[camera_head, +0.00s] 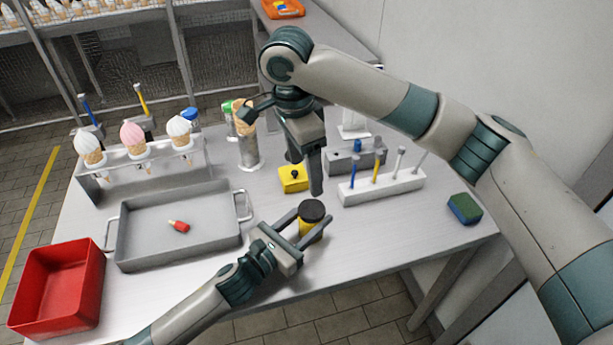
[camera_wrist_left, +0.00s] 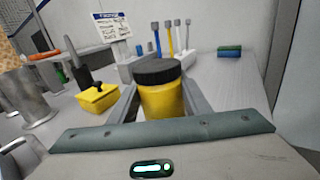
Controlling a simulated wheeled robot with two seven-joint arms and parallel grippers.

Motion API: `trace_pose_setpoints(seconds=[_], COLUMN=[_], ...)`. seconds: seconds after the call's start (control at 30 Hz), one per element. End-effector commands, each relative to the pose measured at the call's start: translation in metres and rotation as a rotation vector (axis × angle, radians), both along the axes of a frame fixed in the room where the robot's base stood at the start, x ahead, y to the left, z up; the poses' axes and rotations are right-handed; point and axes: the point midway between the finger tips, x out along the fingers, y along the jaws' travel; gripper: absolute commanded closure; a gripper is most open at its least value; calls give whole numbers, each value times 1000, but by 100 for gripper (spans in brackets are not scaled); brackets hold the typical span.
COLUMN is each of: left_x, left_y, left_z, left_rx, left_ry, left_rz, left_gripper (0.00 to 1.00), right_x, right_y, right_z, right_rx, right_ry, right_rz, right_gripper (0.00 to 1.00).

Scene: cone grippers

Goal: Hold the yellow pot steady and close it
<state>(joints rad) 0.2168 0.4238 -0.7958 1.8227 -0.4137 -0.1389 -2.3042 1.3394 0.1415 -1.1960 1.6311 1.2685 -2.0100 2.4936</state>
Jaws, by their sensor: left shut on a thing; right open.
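The yellow pot (camera_head: 311,224) stands upright near the table's front edge, between the fingers of my left gripper (camera_head: 307,222), which is shut on it. A black lid (camera_head: 312,211) sits on top of the pot. The pot (camera_wrist_left: 162,101) and its lid (camera_wrist_left: 157,73) also show in the left wrist view; the lid looks level, but I cannot tell whether it is tight. My right gripper (camera_head: 281,152) is open above the table, behind the pot.
A yellow box with a black knob (camera_head: 293,180) stands behind the pot. A white tool rack (camera_head: 382,187) is to the right, beside a green and blue sponge (camera_head: 465,209). A grey tray (camera_head: 180,245) and a red bin (camera_head: 60,290) are left. The front right table is clear.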

Motion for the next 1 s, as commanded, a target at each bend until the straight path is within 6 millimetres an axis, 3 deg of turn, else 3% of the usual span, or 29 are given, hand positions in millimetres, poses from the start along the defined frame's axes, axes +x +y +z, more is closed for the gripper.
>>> trace_pose_setpoints(seconds=[0.33, 0.37, 0.43, 1.0], left_x=[0, 0, 0, -10], left_y=[0, 0, 0, 10], left_z=[-2, -2, -2, -2], left_rx=[2, 2, 2, 1], left_ry=[2, 2, 2, 0], left_rz=[0, 0, 0, 0], left_gripper=[100, 52, 35, 35], right_x=[0, 0, 0, 0], right_y=[0, 0, 0, 0], right_z=[3, 3, 3, -1], right_rx=[0, 0, 0, 0], right_ry=[0, 0, 0, 0], right_rz=[0, 0, 0, 0], right_gripper=[31, 31, 31, 31])
